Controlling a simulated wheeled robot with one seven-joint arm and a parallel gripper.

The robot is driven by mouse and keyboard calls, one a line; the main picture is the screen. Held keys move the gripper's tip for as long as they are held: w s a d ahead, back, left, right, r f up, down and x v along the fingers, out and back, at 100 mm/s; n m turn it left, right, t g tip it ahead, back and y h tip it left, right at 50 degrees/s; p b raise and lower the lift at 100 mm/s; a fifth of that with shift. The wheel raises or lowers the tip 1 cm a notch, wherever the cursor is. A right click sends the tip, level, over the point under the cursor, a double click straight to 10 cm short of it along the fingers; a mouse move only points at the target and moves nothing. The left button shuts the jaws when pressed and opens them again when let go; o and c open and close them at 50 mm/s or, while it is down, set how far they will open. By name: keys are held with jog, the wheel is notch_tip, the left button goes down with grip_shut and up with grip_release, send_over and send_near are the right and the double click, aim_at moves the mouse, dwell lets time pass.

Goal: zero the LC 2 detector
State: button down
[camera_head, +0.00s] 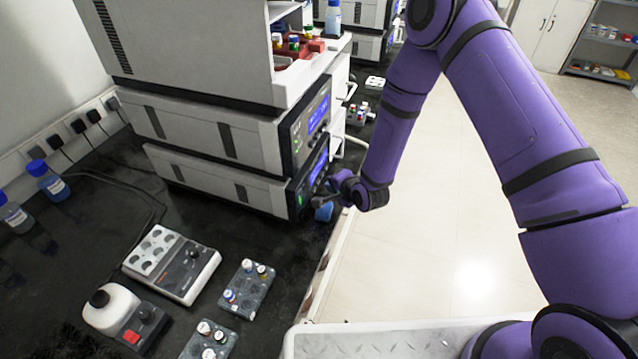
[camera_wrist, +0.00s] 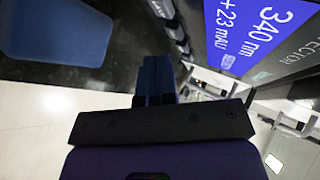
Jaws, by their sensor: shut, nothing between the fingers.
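The stack of white instrument modules stands on the dark bench in the head view. Its lowest module (camera_head: 222,179) has a dark front with a lit blue screen, and my gripper (camera_head: 322,202) is close in front of it. In the wrist view a blue screen (camera_wrist: 250,32) at upper right reads 340 nm and +23 mAU, with part of the word "detector" beside it. My gripper also shows in the wrist view (camera_wrist: 158,72), with its dark blue fingers together and empty. Several grey keys (camera_wrist: 172,28) run beside the screen, near the fingertips. I cannot tell whether the fingers touch anything. No LC 2 label is readable.
A blue object (camera_wrist: 62,30) lies on the bench at upper left in the wrist view. Vial racks (camera_head: 246,288), a white block with wells (camera_head: 172,262) and a mixer (camera_head: 125,315) stand in front of the stack. Open floor (camera_head: 440,220) lies right of the bench.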

jog(key=shift+a, duration=0.1)
jog(key=shift+w+a, duration=0.1)
jog(key=shift+a, duration=0.15)
jog(key=shift+w+a, duration=0.2)
jog(key=shift+a, duration=0.15)
dwell(0.8)
jog(key=shift+d, duration=0.1)
jog(key=shift+s+d, duration=0.35)
jog(key=shift+d, duration=0.3)
jog(key=shift+s+d, duration=0.3)
jog(key=shift+d, duration=0.45)
jog(key=shift+s+d, duration=0.35)
jog(key=shift+d, duration=0.45)
jog(key=shift+s+d, duration=0.3)
jog(key=shift+d, duration=0.45)
